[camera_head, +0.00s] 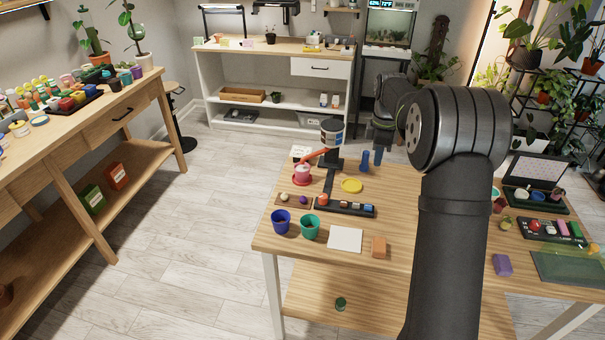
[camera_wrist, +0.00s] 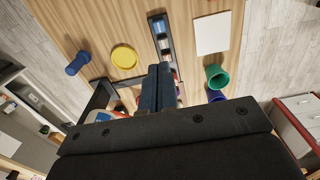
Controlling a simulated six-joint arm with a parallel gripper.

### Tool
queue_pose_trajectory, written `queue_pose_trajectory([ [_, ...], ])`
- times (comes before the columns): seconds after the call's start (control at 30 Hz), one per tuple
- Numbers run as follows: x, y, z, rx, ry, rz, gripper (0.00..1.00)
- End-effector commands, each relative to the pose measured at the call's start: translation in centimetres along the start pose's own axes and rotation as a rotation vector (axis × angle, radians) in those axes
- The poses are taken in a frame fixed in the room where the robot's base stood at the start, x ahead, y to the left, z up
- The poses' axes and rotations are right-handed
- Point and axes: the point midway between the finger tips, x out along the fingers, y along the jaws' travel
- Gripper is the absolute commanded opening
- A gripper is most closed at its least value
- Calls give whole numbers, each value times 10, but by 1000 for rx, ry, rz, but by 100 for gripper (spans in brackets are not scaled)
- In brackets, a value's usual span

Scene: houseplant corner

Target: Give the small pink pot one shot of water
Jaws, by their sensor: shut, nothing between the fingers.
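The small pink pot (camera_head: 303,171) stands on a red saucer (camera_head: 301,181) at the left of the table in the head view. Beside it is a dispenser with a labelled reservoir (camera_head: 332,133), a black stand and a red arm (camera_head: 316,154) slanting down towards the pot. In the wrist view my gripper (camera_wrist: 159,72) is shut and empty, its fingers over the table near the black tray. My gripper's body hides much below it there; I cannot make out the pink pot in that view.
More trays stand at the right.

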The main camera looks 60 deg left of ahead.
Motion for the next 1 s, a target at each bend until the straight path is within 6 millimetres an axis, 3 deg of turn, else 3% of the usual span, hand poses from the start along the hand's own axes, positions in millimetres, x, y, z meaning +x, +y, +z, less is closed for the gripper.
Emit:
queue_pose_trajectory([
  [0.63, 8, -2, 2, -56, -48, 7, 0],
  [0.77, 23, -6, 8, -202, -165, 21, 0],
  [1.0, 51, -10, 16, -651, -469, 32, 0],
])
